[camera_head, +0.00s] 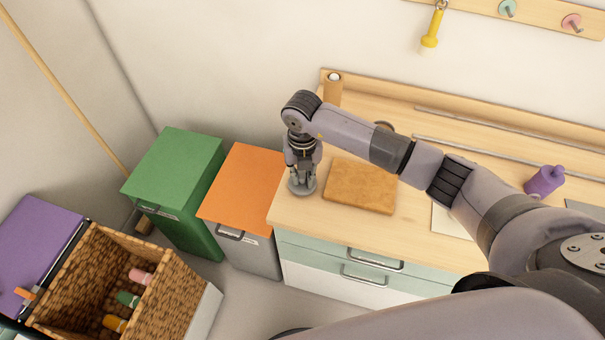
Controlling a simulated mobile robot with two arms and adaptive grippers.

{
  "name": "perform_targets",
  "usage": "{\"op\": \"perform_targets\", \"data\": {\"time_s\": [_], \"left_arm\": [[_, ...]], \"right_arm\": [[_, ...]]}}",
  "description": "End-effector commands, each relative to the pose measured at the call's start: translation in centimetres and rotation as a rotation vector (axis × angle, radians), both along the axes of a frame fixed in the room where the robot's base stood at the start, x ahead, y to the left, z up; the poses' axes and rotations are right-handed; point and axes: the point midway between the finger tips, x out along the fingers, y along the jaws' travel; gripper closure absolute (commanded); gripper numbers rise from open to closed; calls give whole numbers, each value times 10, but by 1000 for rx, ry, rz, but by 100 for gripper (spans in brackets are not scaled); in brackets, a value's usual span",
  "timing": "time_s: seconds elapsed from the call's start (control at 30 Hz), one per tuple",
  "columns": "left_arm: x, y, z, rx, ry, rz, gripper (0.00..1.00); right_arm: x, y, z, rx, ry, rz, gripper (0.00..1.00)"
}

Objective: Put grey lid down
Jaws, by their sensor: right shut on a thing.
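The grey lid (302,186) is a small round disc with a raised middle, near the left end of the wooden counter. My right gripper (302,171) points straight down over it and is shut on its top. The lid appears to be at the counter surface; I cannot tell whether it touches it or is just above. My left gripper is not in view.
A brown board (360,186) lies close to the right of the lid. The counter's left edge is near. An orange-lidded bin (243,184) and a green bin (175,165) stand left of it.

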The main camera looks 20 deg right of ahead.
Motion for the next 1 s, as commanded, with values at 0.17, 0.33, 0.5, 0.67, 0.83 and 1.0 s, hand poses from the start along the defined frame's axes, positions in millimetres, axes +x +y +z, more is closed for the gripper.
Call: {"op": "perform_targets", "data": {"time_s": [0.17,0.33,0.5,0.67,0.83,1.0], "left_arm": [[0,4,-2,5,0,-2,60],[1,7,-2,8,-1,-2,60],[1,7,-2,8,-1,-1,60],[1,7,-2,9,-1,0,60],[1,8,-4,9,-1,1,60],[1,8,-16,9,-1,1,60]], "right_arm": [[0,0,-2,0,0,0,78],[0,0,-2,0,0,0,66],[0,0,-2,0,0,0,63],[0,0,-2,0,0,0,63],[2,0,9,2,-5,0,63],[2,0,41,1,-7,1,63]]}}
